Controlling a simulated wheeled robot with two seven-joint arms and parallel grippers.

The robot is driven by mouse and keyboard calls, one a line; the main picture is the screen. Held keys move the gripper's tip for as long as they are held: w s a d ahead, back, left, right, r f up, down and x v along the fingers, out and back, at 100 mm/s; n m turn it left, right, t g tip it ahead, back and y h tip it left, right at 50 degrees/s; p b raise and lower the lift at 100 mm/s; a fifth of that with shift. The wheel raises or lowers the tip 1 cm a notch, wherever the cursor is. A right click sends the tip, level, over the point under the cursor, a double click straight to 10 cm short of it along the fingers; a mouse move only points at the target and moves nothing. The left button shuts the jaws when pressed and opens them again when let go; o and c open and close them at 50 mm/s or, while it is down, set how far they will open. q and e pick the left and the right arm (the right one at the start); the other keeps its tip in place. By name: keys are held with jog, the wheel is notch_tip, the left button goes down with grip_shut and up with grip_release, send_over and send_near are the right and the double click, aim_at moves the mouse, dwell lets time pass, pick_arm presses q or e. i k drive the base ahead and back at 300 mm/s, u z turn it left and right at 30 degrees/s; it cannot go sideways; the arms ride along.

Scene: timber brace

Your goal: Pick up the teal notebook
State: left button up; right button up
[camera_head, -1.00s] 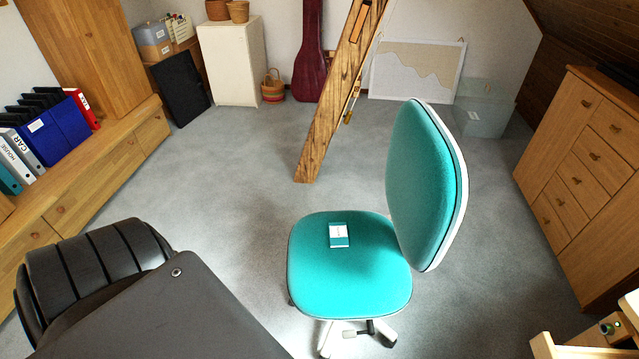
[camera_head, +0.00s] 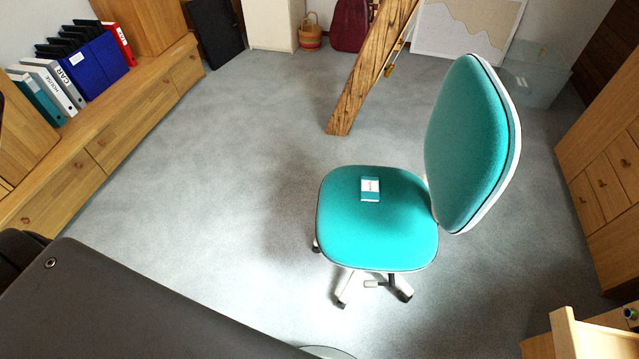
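The teal notebook (camera_head: 370,189) is small, with a white label band across its cover. It lies flat on the seat of the teal office chair (camera_head: 345,225), a little behind the seat's middle. The chair's backrest (camera_head: 468,140) rises on the right side of the seat. Neither of my grippers shows in the head view.
A dark desk top (camera_head: 150,305) fills the lower left, between the view's near edge and the chair. A slanted timber brace (camera_head: 370,70) stands behind the chair. A low wooden cabinet (camera_head: 100,150) with binders runs along the left. Grey carpet (camera_head: 220,180) is clear left of the chair.

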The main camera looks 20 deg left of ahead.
aim_at(369, 186)
jog(key=u, duration=0.2)
jog(key=k, duration=1.3)
jog(key=z, duration=0.55)
jog(key=i, duration=1.45)
jog(key=u, duration=0.5)
